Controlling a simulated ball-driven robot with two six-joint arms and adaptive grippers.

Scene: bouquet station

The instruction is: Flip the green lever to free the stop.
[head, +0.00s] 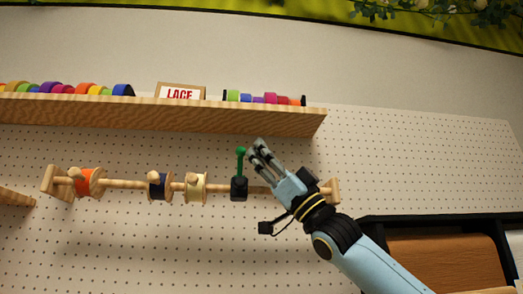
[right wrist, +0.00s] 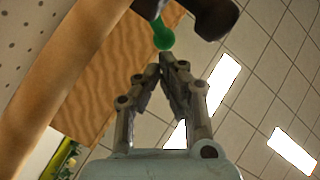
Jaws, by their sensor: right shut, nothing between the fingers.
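The green lever (head: 240,157) stands up from a black stop (head: 239,188) on a wooden rod (head: 216,185) against the pegboard. My right gripper (head: 256,148) is shut and empty, close to the right of the lever's knob in the head view. The right wrist view shows the green lever (right wrist: 163,33) just beyond the closed fingertips (right wrist: 165,62), with part of the dark stop (right wrist: 213,15) above. I cannot tell whether the fingertips touch the lever. My left gripper is not in view.
Spools in orange (head: 87,182), dark blue (head: 159,186) and cream (head: 196,187) hang on the rod left of the stop. A wooden shelf (head: 160,114) with coloured rolls and a LACE sign (head: 180,93) runs above. A dark-framed cabinet (head: 440,222) is at lower right.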

